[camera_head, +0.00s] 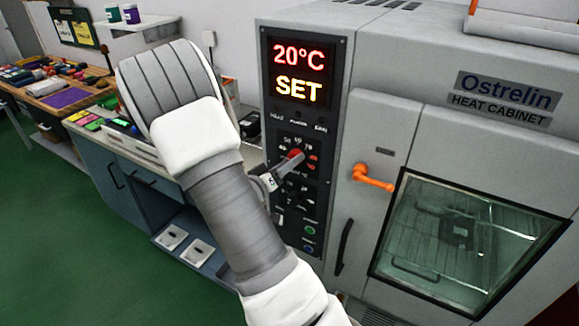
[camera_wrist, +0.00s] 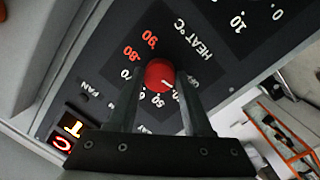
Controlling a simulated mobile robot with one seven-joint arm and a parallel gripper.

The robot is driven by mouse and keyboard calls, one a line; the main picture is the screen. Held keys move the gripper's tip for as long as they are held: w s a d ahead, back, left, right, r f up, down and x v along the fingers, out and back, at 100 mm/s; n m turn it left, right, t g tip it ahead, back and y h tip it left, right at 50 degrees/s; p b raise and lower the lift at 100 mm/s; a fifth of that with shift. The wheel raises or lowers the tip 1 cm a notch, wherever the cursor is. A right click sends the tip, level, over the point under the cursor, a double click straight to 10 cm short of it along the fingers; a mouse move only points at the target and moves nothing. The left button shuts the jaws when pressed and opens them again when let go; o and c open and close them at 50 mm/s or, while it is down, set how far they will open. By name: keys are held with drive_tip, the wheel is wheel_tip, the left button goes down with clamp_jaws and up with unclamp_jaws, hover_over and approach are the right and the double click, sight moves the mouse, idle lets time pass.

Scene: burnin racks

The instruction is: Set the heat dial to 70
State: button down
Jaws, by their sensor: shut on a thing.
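The red heat dial (camera_wrist: 159,72) sits on a black panel marked HEAT °C. In the wrist view its white pointer mark points to the lower right, away from the 70 label, but the number it meets is partly hidden by a finger. Labels 70, 80 and 90 show left and above the dial. My gripper (camera_head: 284,168) is shut on the dial, with one finger on each side. The head view shows the dial (camera_head: 295,154) partly behind the gripper. The display (camera_head: 298,72) reads 20°C and SET.
The heat cabinet door (camera_head: 470,230) with an orange handle (camera_head: 373,178) is closed, right of the panel. Other controls and a green button (camera_head: 310,230) sit below the dial. A blue-grey bench (camera_head: 150,180) stands to the left. Green floor is clear at lower left.

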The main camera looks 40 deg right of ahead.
drive_tip(key=m+t+b, duration=0.1)
drive_tip(key=m+b, duration=0.7)
drive_tip(key=b, duration=0.2)
drive_tip(key=m+t+y+b, duration=0.1)
drive_tip(key=m+b, duration=0.8)
drive_tip(key=b, duration=0.1)
drive_tip(key=m+t+b, duration=0.1)
drive_tip(key=m+b, duration=0.7)
drive_tip(key=b, duration=0.2)
drive_tip(key=shift+s+t+y, duration=0.2)
drive_tip(key=shift+t+y, duration=0.2)
drive_tip(key=shift+m, duration=0.4)
drive_tip(key=shift+c, duration=1.6)
unclamp_jaws()
drive_tip(key=shift+r, duration=0.1)
